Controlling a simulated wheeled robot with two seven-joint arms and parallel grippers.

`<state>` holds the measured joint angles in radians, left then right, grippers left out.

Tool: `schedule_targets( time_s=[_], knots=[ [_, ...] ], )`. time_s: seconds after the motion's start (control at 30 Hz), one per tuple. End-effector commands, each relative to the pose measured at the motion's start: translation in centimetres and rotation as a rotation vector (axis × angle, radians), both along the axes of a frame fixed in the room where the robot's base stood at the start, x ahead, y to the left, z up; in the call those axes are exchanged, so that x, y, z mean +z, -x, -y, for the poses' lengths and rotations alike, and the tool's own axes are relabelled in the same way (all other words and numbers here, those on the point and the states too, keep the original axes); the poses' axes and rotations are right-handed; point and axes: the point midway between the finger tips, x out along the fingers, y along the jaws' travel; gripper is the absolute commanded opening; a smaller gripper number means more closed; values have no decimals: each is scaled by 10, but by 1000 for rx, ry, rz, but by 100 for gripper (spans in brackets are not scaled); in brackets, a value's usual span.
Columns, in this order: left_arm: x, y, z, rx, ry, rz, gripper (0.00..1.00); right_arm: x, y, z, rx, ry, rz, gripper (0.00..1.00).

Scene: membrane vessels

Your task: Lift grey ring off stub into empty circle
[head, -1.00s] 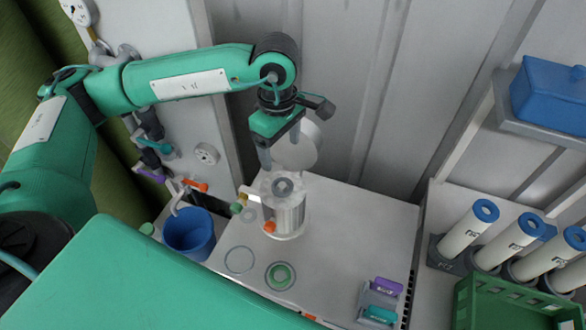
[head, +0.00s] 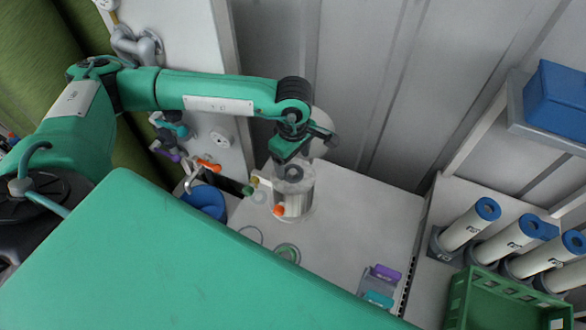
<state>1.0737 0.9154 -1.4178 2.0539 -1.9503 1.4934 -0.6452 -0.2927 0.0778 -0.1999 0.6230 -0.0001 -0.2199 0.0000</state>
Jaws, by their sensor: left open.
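The grey ring (head: 293,172) sits on the top of a clear, pale cylindrical vessel (head: 296,198) on the white bench, around its stub as far as I can tell. My left gripper (head: 284,168) is open and points down just above the ring. Its fingers are small in the picture, and I cannot tell whether they touch the ring. An empty outlined circle (head: 251,229) is on the bench, left of and in front of the vessel. A second circle with a green ring (head: 288,247) is to its right; my green body part covers some of both. My right gripper is not in view.
A grey round lid (head: 322,144) stands behind the vessel. Orange (head: 279,210) and green (head: 248,190) knobs stick out of its side. A blue bucket (head: 204,200) is at the left. A holder with purple and teal pieces (head: 380,285) is at the right; the bench between is clear.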

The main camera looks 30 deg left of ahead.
Motion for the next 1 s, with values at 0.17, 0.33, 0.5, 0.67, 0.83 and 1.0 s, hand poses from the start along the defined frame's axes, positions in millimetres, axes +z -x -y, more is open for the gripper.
schedule_targets(
  time_s=[0.17,0.33,0.5,0.67,0.83,1.0],
  knots=[
    [-18,2,-1,1,-1,-5,75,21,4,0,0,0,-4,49],
    [-34,2,-1,1,0,-2,75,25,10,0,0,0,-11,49],
    [-36,2,-1,0,0,0,75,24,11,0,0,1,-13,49],
    [-35,2,-1,1,0,-1,55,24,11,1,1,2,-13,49],
    [-35,2,-1,1,0,-1,27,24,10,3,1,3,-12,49],
    [-35,2,-1,1,0,-1,27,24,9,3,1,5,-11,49]
  ],
)
